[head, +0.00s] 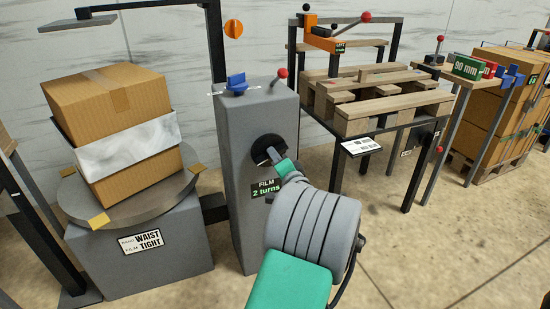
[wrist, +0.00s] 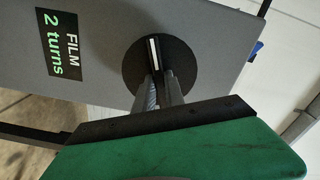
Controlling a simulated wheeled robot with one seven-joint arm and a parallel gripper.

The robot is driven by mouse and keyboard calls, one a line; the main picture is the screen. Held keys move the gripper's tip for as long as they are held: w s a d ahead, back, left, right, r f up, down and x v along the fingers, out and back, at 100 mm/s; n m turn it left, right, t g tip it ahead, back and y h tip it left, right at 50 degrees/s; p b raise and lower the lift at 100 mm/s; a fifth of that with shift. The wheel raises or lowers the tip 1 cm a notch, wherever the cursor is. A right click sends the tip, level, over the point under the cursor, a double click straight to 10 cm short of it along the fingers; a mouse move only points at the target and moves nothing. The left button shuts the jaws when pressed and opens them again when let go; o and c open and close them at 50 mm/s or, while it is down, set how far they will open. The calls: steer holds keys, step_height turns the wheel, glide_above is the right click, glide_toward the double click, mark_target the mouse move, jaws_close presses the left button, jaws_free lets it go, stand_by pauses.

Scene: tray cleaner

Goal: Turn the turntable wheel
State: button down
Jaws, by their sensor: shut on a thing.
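The turntable wheel (head: 260,146) is a black disc on the front of a grey post, above a sign reading "FILM 2 turns". In the wrist view the black wheel (wrist: 184,66) carries a raised bar with a white stripe, tilted slightly from upright. My gripper (head: 273,157) reaches the wheel from the front right. In the wrist view my gripper (wrist: 158,78) is shut on the wheel's bar, and the fingers hide its lower part. The round turntable (head: 135,211) left of the post carries a cardboard box (head: 105,100) with a pale film band around its middle.
A blue knob (head: 237,83) and a red-tipped lever (head: 280,76) sit on top of the post (head: 240,190). A rack with wooden pallets (head: 395,118) stands to the right, with stacked boxes (head: 495,100) beyond. Open floor lies at the lower right.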

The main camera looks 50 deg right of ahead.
steer(key=c, duration=1.4)
jaws_free()
steer(key=shift+c, duration=0.2)
steer(key=p+v, duration=0.1)
steer(key=v, duration=0.7)
steer(key=shift+w+r+p, duration=0.1)
steer(key=shift+p, duration=0.2)
